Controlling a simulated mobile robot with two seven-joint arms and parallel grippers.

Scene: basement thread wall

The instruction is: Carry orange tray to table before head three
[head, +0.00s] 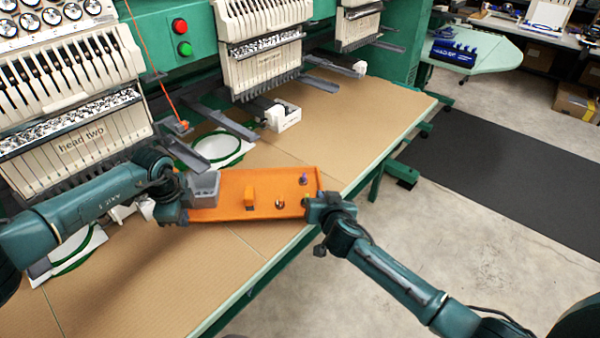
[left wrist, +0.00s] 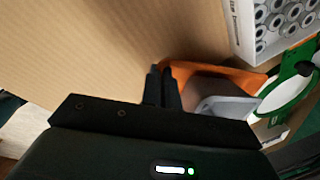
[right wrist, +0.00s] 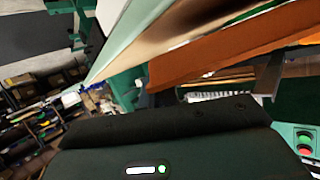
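The orange tray (head: 225,207) is over the tan table (head: 330,115), between heads two and three. It carries a grey bin (head: 203,188) at its left end, an orange block (head: 249,197) and small spools (head: 304,180). I cannot tell whether it touches the table. My left gripper (head: 187,196) is at its left end; in the left wrist view its fingers (left wrist: 163,88) are close together at the tray's edge (left wrist: 210,72).
Head two (head: 75,135) is at left, with another hoop (head: 75,252) below. The front table edge is close to the tray's right end.

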